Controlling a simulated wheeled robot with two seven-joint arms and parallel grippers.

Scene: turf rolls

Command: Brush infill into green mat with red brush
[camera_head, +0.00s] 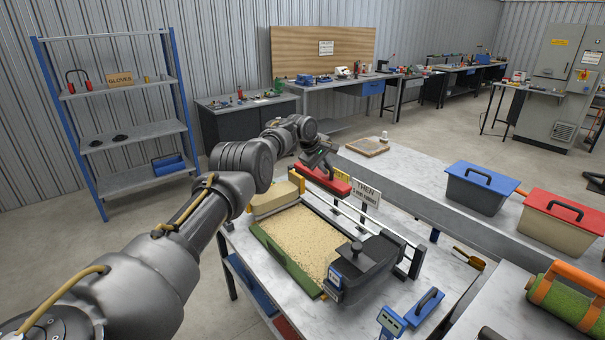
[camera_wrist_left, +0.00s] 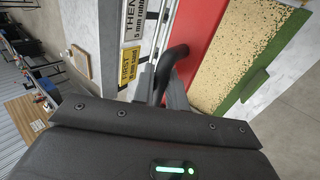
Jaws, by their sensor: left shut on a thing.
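My left gripper (camera_head: 318,160) is shut on the dark handle of the red brush (camera_head: 323,181). It holds the brush at the far right side of the mat, near the rail. In the left wrist view the fingers (camera_wrist_left: 172,88) grip the black handle, and the red brush back (camera_wrist_left: 206,45) lies alongside the mat. The green mat (camera_head: 283,255) lies on the table, its green edge bare and its top largely covered by tan infill (camera_head: 305,235). I cannot tell whether the bristles touch the infill. My right gripper is not in view.
A dark grey box device (camera_head: 375,262) stands at the mat's near right end. A beige block (camera_head: 272,198) sits at its far left end. A THEN sign (camera_head: 366,193) stands behind the rail. Lidded blue (camera_head: 478,187) and red (camera_head: 562,218) bins stand right.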

